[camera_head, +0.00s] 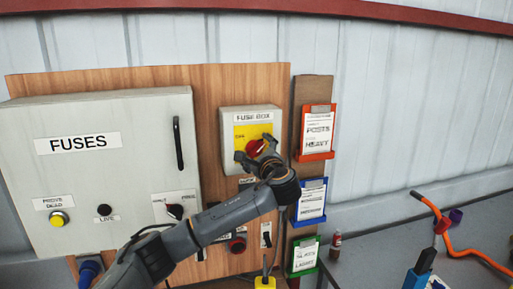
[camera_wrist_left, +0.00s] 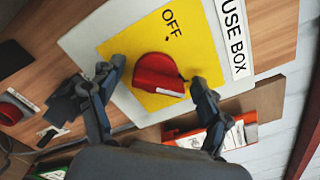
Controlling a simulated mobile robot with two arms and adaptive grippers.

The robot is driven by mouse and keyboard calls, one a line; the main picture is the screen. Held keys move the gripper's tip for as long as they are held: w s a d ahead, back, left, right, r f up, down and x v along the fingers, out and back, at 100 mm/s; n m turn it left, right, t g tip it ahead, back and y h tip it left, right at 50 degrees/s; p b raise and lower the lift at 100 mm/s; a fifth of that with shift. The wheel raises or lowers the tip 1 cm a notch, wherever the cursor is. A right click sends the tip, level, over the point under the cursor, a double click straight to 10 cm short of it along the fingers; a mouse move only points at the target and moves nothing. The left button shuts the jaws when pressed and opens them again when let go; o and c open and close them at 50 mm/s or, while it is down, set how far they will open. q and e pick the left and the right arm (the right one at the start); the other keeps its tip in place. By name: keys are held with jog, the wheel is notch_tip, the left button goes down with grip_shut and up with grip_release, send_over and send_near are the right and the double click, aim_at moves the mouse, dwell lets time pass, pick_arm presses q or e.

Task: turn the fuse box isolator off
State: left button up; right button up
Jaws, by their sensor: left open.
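The fuse box (camera_head: 228,117) is a pale box with a yellow plate (camera_head: 262,131) on the wooden board. Its round red isolator knob (camera_wrist_left: 158,74) fills the middle of the left wrist view, on the yellow plate (camera_wrist_left: 129,39). The knob's raised grip points toward the FUSE BOX label, not toward the printed OFF. My left gripper (camera_wrist_left: 157,72) is open, with one finger on each side of the knob; I cannot tell whether either touches. In the head view my left gripper (camera_head: 258,158) covers the knob's lower part. My right gripper is not in view.
A large grey FUSES cabinet (camera_head: 100,115) with a black handle stands left of the fuse box. Orange (camera_head: 318,157), blue (camera_head: 311,220) and green (camera_head: 304,271) document holders hang to the right. Small switches lie below. An orange hose (camera_head: 462,252) rests on the bench.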

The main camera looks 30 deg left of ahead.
pick_arm(q)
jog(key=c, duration=1.1)
jog(key=shift+f+n+b, duration=0.15)
jog(key=shift+n+b, duration=0.45)
jog(key=shift+b, duration=0.3)
jog(key=n+b, duration=0.8)
jog(key=b, duration=0.1)
jog(key=shift+s+a+f+n, duration=0.1)
jog(key=shift+s+f+n, duration=0.1)
jog(key=shift+n, duration=0.2)
jog(key=n+b, duration=0.3)
jog(key=n, duration=0.1)
jog(key=shift+b, duration=0.3)
jog(key=shift+n+b, duration=1)
jog(key=shift+n, duration=1.1)
